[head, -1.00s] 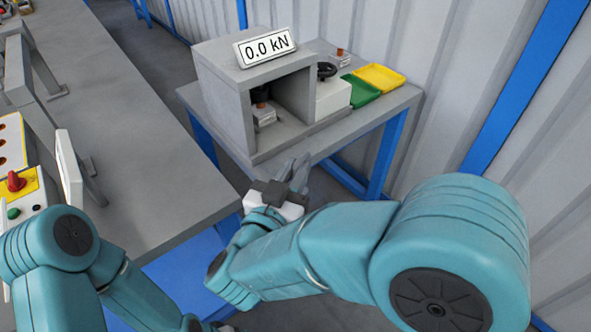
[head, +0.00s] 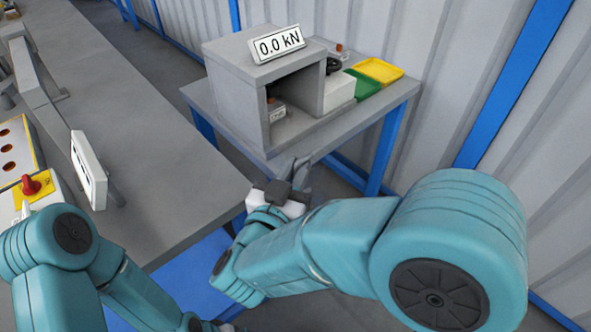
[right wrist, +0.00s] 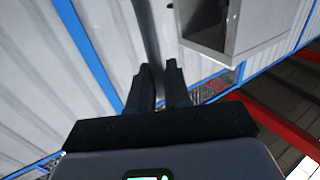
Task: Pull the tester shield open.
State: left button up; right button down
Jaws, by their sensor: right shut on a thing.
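The tester (head: 262,75) is a grey open-fronted box on the small table, with a "0.0 kN" display (head: 279,43) on top. Inside it a small block with a dark top (head: 277,110) shows. My right gripper (head: 297,166) is in front of the tester, just off the table's front edge.
A green tray (head: 366,82) and a yellow tray (head: 380,71) lie on the small table (head: 338,124), right of the tester. A long grey bench (head: 150,165) fills the left, with a white upright panel (head: 89,172) and a red knob (head: 31,185). A corrugated wall closes the right.

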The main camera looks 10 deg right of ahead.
pick_arm(q)
jog(key=shift+s+a, duration=0.1)
jog(key=shift+a, duration=0.2)
pick_arm(e)
jog(key=shift+a+r, duration=0.1)
jog(key=shift+a, duration=0.2)
jog(key=c, duration=1.3)
grip_release()
